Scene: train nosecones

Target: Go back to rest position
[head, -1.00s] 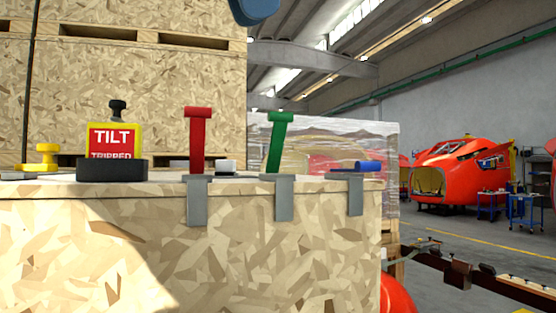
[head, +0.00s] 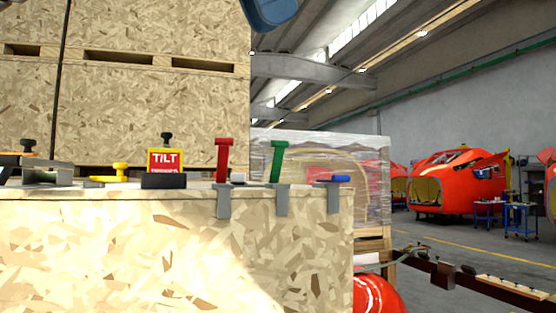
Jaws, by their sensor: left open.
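My left gripper (head: 20,167) appears to be the dark and grey shape at the left edge, partly cut off by the frame. It is open, with nothing seen between its fingers. It is close to the control items on the wooden box, and I cannot tell whether it touches any. My right gripper is not in view. A blue rounded part (head: 270,12) shows at the top edge, and I cannot tell what it belongs to.
Red nosecones (head: 455,182) stand at the right. Floor there is partly clear.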

